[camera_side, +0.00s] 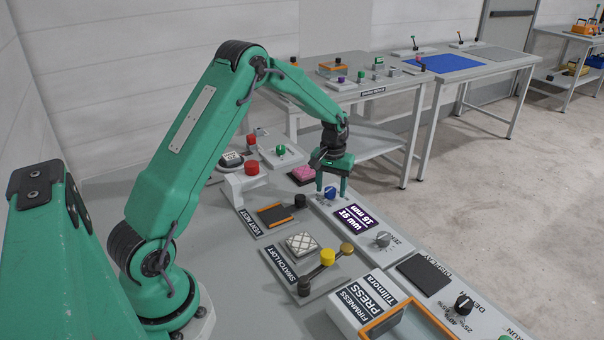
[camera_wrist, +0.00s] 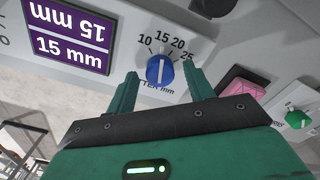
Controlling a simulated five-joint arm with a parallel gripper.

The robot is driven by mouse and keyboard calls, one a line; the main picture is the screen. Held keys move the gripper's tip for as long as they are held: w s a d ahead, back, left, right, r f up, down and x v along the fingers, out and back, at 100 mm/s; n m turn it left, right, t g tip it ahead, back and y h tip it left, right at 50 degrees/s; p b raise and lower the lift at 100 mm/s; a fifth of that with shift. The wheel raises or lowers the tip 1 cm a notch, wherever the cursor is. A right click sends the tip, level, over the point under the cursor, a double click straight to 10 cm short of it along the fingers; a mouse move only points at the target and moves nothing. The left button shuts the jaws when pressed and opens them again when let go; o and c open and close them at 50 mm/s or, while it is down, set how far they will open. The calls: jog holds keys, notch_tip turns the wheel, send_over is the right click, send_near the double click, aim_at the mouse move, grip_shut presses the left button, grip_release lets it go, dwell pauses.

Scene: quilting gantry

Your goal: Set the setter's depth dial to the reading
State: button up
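The blue setter dial (camera_wrist: 160,70) shows in the wrist view on a pale panel, with a scale of 10, 15, 20 and 25 above it and "mm" below. Its white line stands nearly upright, toward the 15. In the side view the dial (camera_side: 330,193) sits below my gripper (camera_side: 332,183). In the wrist view my gripper (camera_wrist: 163,84) is open, one finger on each side of the dial; contact cannot be told. The purple reading display (camera_wrist: 66,36) shows "15 mm", with a second upside-down copy. The display (camera_side: 351,217) is also in the side view.
A grey dial (camera_side: 383,239) and a dark display panel (camera_side: 424,273) lie along the same panel. A pink block (camera_side: 303,174), a green knob (camera_side: 281,150) and a red button (camera_side: 252,167) stand nearby. The swatch loft (camera_side: 303,244) is in front.

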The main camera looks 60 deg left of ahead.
aim_at(331, 189)
dwell(0.3)
notch_tip(331, 189, up, 7)
jog(key=shift+r, duration=0.35)
jog(key=shift+d+r, duration=0.1)
dwell(0.5)
jog(key=shift+s+d+r, duration=0.1)
jog(key=shift+s+r, duration=0.05)
jog(key=shift+r, duration=0.1)
jog(key=s+d+r+m+t, duration=0.3)
jog(key=s+d+r, duration=0.6)
jog(key=s+r, duration=0.3)
jog(key=s+d+m+t, duration=0.1)
jog(key=s+d+m, duration=0.1)
jog(key=s, duration=0.5)
jog(key=s+d+r+m+t, duration=0.1)
jog(key=s+d, duration=0.3)
jog(key=s, duration=0.4)
jog(key=shift+s+d+r+m+t, duration=0.15)
jog(key=shift+d+r+m+t, duration=0.15)
jog(key=shift+d+m, duration=0.1)
